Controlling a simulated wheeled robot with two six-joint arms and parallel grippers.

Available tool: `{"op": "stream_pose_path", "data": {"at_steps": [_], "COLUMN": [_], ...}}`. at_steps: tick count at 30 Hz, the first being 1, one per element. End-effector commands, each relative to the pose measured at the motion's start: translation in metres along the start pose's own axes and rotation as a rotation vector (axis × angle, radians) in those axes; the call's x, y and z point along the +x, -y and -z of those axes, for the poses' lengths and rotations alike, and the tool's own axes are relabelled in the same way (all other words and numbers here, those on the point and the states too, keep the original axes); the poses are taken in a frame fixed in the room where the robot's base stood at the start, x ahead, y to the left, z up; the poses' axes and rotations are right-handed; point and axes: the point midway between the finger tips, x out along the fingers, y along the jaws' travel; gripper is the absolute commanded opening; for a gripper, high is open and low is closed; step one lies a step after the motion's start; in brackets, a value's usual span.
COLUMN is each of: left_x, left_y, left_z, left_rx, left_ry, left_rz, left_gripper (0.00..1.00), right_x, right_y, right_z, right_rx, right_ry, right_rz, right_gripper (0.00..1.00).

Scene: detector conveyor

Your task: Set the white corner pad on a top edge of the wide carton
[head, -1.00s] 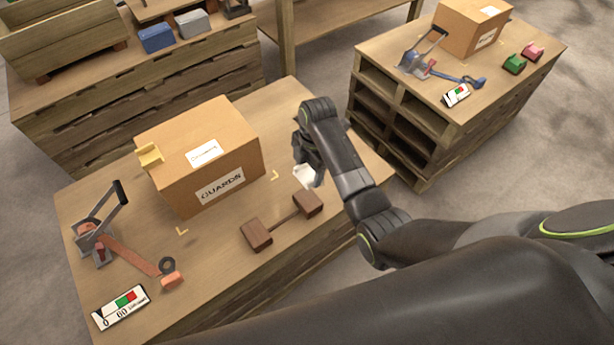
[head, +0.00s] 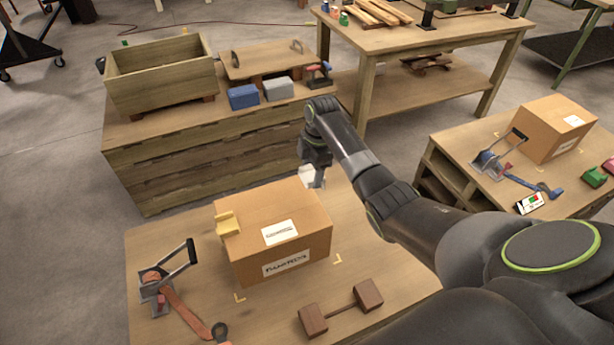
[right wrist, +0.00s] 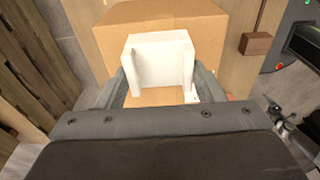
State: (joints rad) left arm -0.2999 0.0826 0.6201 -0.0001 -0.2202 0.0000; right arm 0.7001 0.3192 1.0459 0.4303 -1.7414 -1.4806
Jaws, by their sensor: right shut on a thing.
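The wide carton (head: 250,262) is a brown box with white labels on the front table. A pale yellow corner pad (head: 227,223) sits on its left top edge. My right gripper (head: 315,166) is shut on the white corner pad (head: 312,178), held in the air by the carton's back right corner, seemingly apart from it. In the right wrist view the white pad (right wrist: 160,50) is a U-shaped block between the fingers (right wrist: 160,88), with the carton (right wrist: 112,38) behind it. The gripper hides part of the pad. My left gripper is not in view.
A strapping tool (head: 165,285) stands left of the carton, and a brown dumbbell-shaped object (head: 340,308) lies in front. Another carton (head: 553,128) is on the right table. A wooden planter box (head: 160,78) stands on the back bench.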

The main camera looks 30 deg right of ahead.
Motion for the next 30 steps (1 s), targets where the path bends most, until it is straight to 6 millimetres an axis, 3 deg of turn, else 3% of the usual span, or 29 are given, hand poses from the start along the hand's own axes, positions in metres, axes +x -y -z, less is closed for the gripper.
{"op": "stream_pose_path", "data": {"at_steps": [14, 24, 30], "left_x": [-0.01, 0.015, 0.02], "left_y": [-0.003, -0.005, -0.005], "left_z": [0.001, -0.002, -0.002], "left_rx": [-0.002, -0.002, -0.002], "left_ry": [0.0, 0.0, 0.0], "left_rz": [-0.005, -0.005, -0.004], "left_gripper": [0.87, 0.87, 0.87], "right_x": [-0.002, 0.037, 0.048], "right_y": [0.0, 0.0, 0.0], "right_z": [0.001, -0.004, -0.005], "right_rx": [-0.001, -0.001, -0.002], "right_ry": [0.0, 0.0, 0.0], "right_rz": [0.0, 0.0, -0.001], "right_gripper": [0.37, 0.37, 0.37]}}
